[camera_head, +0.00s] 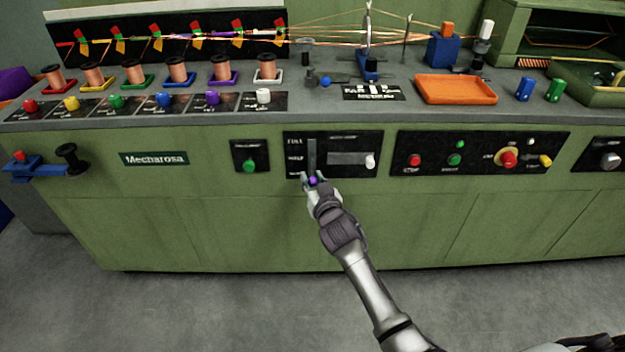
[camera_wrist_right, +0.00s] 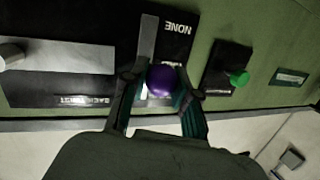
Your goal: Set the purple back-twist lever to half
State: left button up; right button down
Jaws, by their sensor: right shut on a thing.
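The purple back-twist lever knob (camera_head: 313,180) is at the bottom of its vertical slot, beside the lowest label, on a black panel (camera_head: 368,141) on the green machine front. The panel's labels read FULL at the top and HALF midway. My right gripper (camera_head: 311,184) reaches up to the knob and is shut on it. In the right wrist view the purple knob (camera_wrist_right: 161,80) sits between the two fingers of the right gripper (camera_wrist_right: 160,97), near the word NONE. The grey slot (camera_wrist_right: 147,38) runs away from the knob there. My left gripper is not in view.
A white knob (camera_head: 371,161) on a horizontal slider is just right of the lever. A green button (camera_head: 249,166) is to the left. Red, green and yellow controls (camera_head: 508,159) are further right. An orange tray (camera_head: 456,90) and several copper spools stand on the counter above.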

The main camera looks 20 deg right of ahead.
jog(key=shift+w+r, duration=0.15)
jog(key=shift+r, duration=0.5)
dwell(1.3)
jog(key=c, duration=1)
grip_release()
jog(key=shift+o, duration=0.7)
jog(key=shift+f, duration=0.3)
jog(key=s+r, duration=0.1)
jog(key=s, duration=1.1)
jog(key=shift+r, duration=0.3)
